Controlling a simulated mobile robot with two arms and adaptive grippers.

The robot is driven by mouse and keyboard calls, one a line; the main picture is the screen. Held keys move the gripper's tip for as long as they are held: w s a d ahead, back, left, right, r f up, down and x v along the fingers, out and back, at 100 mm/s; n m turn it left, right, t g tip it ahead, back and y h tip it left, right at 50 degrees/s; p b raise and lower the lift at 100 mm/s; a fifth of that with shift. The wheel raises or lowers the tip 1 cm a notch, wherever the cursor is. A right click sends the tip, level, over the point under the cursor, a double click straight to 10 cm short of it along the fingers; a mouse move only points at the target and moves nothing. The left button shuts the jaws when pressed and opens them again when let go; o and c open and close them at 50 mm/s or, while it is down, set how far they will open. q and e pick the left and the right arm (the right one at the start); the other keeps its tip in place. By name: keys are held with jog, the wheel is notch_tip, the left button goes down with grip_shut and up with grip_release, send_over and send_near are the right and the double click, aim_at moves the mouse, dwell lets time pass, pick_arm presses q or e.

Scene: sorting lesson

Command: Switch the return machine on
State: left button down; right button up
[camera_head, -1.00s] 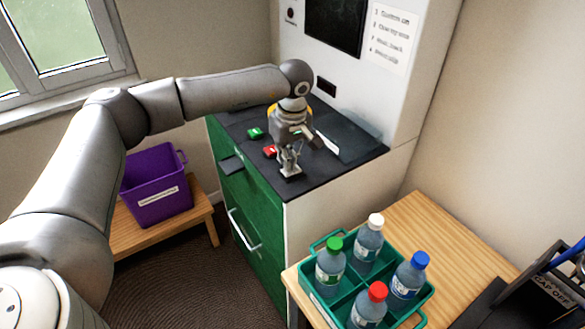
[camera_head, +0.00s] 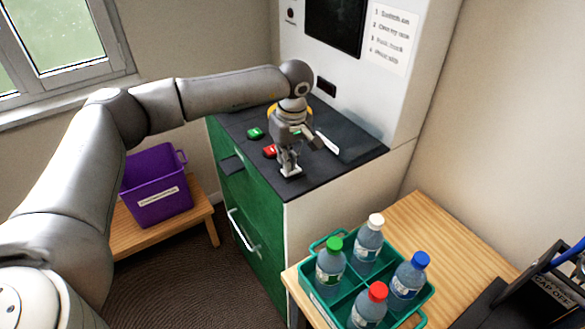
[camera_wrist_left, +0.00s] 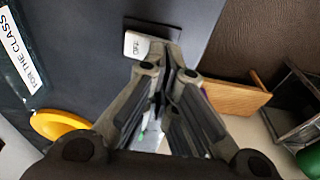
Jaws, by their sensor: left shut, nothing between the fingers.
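The return machine (camera_head: 260,205) is a green cabinet with a dark top and a white upright panel (camera_head: 300,45). Its screen (camera_head: 335,22) is dark. My left gripper (camera_head: 289,167) points down over the front of the dark top, shut and empty. A small white piece (camera_head: 291,172) lies at its fingertips. In the left wrist view, the left gripper (camera_wrist_left: 163,75) is right beside a white block (camera_wrist_left: 137,45) with small unreadable print on a dark plate. I cannot tell whether they touch. My right gripper is not in view.
A green piece (camera_head: 255,133) and a red piece (camera_head: 269,151) are on the machine top, left of the gripper. A purple bin (camera_head: 150,206) stands on a low wooden stool. A teal crate (camera_head: 310,288) with several capped bottles stands on the wooden table (camera_head: 420,225).

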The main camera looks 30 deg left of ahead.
pick_arm(q)
jog(key=shift+f+b, duration=0.7)
jog(key=shift+f, duration=0.35)
jog(key=shift+r, duration=0.15)
dwell(0.3)
jog(key=shift+r+p, duration=2.1)
jog(key=shift+r, duration=1.3)
jog(key=shift+d+f, duration=0.1)
